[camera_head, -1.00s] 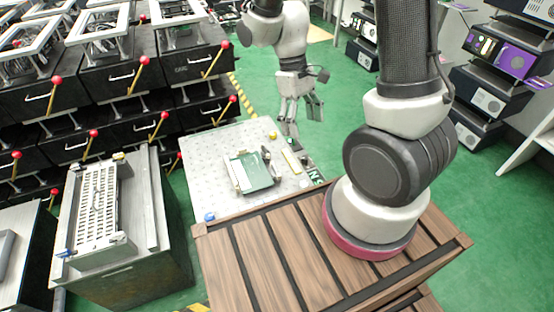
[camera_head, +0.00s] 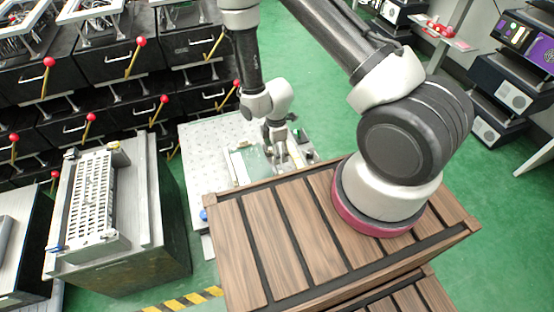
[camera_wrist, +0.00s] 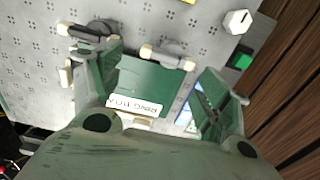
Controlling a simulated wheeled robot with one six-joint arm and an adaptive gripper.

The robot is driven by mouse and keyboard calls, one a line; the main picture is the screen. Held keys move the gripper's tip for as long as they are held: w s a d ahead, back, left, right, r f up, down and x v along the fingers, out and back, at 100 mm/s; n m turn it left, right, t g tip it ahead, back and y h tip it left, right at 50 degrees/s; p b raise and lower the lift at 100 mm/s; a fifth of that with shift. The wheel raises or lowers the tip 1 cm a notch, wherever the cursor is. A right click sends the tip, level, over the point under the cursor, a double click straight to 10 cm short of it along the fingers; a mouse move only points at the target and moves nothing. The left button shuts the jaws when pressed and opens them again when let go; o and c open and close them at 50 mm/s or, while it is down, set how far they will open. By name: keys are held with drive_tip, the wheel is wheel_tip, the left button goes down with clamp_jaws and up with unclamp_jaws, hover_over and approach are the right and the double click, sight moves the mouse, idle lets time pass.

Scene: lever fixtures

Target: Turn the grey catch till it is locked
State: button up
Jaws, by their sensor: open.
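In the wrist view a green board (camera_wrist: 150,82) with a white label lies on a perforated light plate (camera_wrist: 35,60). Two grey catches with cream-tipped levers sit along the board's far edge, one at the upper left (camera_wrist: 102,28) and one at the middle (camera_wrist: 174,50). I cannot tell from these frames which is the task's catch, or whether either is locked. My gripper (camera_wrist: 168,82) is open above the board, its fingers spread to either side of the middle catch, with nothing between them. In the head view my gripper (camera_head: 280,155) hangs over the board's right side and hides part of it.
A white knob (camera_wrist: 237,21) and a green button (camera_wrist: 242,61) sit at the plate's right edge. A slatted wooden top (camera_head: 285,235) borders the plate. A metal stand with a slotted rack (camera_head: 92,205) is at left; black drawers (camera_head: 105,60) stand behind.

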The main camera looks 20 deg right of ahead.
sight(277, 167)
wheel_tip(277, 167, down, 7)
idle(0.3)
drive_tip(key=c, duration=1)
